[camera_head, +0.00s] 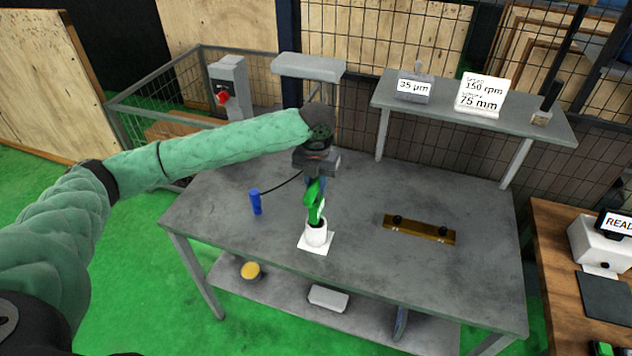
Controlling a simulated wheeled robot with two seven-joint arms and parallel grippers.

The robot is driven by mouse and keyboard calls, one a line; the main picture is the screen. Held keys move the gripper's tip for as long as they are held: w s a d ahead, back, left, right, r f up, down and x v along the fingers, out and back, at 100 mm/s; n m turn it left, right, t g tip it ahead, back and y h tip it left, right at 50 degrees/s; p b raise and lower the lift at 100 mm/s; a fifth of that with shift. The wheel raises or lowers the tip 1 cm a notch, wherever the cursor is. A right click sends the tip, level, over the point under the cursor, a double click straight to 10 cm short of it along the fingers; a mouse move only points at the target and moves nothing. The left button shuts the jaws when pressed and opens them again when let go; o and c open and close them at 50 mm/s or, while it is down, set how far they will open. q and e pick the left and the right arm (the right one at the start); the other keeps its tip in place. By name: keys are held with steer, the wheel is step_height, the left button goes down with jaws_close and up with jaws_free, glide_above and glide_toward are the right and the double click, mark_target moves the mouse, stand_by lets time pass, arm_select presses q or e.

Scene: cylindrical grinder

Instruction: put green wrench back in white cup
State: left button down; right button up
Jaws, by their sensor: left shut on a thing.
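The green wrench (314,203) hangs upright from my left gripper (316,178), which is shut on its upper part. The wrench's lower end is at the mouth of the white cup (316,234). I cannot tell how deep inside the cup it is. The cup stands on a white square pad (316,247) near the front of the grey table (270,240). My left arm reaches in from the left, above the table. My right gripper is not in view.
A blue cylinder (256,202) with a black cord stands left of the cup. A brass bar (419,228) with black knobs lies to the right. A raised shelf (490,116) with signs runs along the back right. Bare table lies between cup and bar.

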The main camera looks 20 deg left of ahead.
arm_select(q)
steer(key=shift+f, duration=0.5)
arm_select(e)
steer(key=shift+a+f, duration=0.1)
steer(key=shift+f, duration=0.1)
arm_select(q)
steer(key=c, duration=1.1)
jaws_free()
steer(key=shift+r+b, duration=0.4)
steer(key=shift+b, duration=0.15)
step_height(320, 180, up, 6)
steer(key=b, duration=0.2)
steer(key=shift+f+b, duration=0.2)
steer(key=shift+b, duration=0.15)
steer(key=shift+r, duration=0.75)
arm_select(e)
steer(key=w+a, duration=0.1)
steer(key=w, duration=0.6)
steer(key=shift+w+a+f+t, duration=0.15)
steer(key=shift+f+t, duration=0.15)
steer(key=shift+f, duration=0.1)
